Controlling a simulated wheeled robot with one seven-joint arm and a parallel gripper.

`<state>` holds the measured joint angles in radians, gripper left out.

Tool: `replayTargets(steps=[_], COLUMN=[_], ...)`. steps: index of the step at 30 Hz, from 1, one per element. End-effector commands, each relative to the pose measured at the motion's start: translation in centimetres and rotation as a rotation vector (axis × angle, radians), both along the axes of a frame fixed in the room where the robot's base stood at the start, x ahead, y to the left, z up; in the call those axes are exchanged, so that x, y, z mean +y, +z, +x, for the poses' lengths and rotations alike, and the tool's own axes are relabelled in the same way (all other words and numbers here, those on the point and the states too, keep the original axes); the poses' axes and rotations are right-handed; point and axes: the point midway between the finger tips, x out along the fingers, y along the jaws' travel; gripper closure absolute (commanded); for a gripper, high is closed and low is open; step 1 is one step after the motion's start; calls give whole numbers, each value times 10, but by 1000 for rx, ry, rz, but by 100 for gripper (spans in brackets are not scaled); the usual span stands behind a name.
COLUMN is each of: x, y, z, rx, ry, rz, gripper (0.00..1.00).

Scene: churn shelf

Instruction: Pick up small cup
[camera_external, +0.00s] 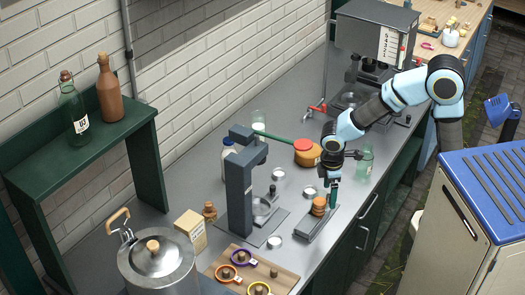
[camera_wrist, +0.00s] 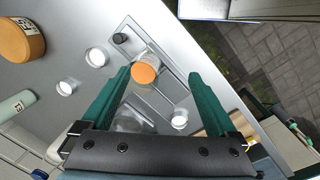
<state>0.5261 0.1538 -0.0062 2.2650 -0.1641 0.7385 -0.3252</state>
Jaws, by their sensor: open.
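Several small, pale metallic cups stand on the grey counter, and I cannot tell which one the task means. In the external view one is at the back (camera_external: 278,174), one is left of my gripper (camera_external: 310,191) and one is nearer the front (camera_external: 274,241). In the wrist view, two are on the left (camera_wrist: 97,57) (camera_wrist: 66,88) and one is near the right finger (camera_wrist: 180,119). My gripper (camera_external: 333,188) is above the counter, pointing down; its green fingers (camera_wrist: 158,85) are apart. An orange-topped stack (camera_wrist: 144,74) shows between them, with nothing gripped.
The orange stack (camera_external: 319,206) stands on a narrow grey tray (camera_external: 312,228). A clear glass (camera_external: 365,160) is right of my gripper. A round orange-brown object (camera_external: 307,152) lies behind it. A dark press (camera_external: 241,190) stands left. The counter's front edge is close.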

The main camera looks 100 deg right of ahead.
Motion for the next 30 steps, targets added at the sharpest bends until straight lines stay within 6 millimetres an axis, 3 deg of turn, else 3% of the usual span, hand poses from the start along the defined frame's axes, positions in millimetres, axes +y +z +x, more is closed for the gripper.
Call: replayTargets(steps=[1, 3, 9, 12, 17, 24, 30], x=[-28, -58, -123, -143, -156, -155, -155], y=[6, 4, -12, -15, -19, -54, -69], z=[-5, -7, 5, 8, 10, 9, 10], rx=[21, 34, -20, -48, -66, -64, -66], ry=[-19, -28, -58, -66, -67, -67, -67], rz=[1, 10, 62, 80, 92, 93, 90], gripper=[6, 6, 6, 6, 6, 6, 6])
